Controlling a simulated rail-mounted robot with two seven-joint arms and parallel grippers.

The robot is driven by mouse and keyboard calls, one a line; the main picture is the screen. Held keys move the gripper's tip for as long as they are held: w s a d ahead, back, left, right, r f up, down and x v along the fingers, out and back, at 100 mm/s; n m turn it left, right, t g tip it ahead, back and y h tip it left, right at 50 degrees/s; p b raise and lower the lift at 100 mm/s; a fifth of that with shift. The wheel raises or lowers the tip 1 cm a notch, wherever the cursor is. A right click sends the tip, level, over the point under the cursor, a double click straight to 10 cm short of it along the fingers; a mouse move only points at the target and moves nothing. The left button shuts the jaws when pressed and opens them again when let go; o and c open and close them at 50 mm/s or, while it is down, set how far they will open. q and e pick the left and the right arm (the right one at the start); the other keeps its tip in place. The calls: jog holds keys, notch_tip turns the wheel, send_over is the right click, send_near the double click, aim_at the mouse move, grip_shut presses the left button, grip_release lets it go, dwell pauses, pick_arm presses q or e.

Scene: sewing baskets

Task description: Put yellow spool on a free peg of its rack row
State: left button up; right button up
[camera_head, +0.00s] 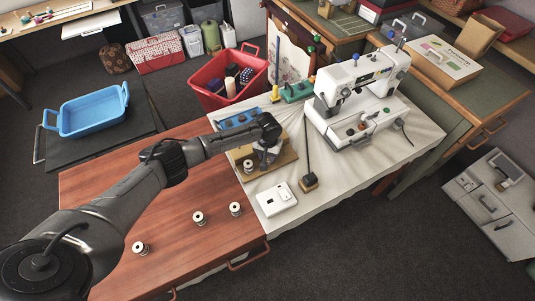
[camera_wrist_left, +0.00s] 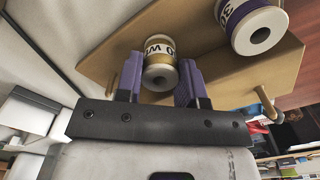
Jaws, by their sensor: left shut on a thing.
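My left gripper (camera_head: 264,157) is over the wooden rack (camera_head: 283,160) on the white-covered table. In the left wrist view its purple fingers (camera_wrist_left: 161,80) are shut on a spool with a yellow-gold band and white lettered label, the yellow spool (camera_wrist_left: 160,62). The rack board (camera_wrist_left: 112,45) is close behind that spool. A purple-banded spool (camera_wrist_left: 249,25) sits on the rack beside it, and a bare wooden peg (camera_wrist_left: 266,105) sticks out near the board's edge. In the head view the held spool is hidden by the gripper; another spool (camera_head: 249,167) shows on the rack. My right gripper is out of view.
Three spools (camera_head: 140,248) (camera_head: 199,218) (camera_head: 236,209) stand on the red-brown table. A blue tray (camera_head: 226,124) is behind the rack. A white box (camera_head: 277,200), a dark rod with a block (camera_head: 309,183) and a sewing machine (camera_head: 360,100) are nearby.

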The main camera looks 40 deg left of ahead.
pick_arm(q)
jog(key=o, duration=1.2)
notch_tip(320, 180, up, 14)
jog(key=shift+f, duration=0.1)
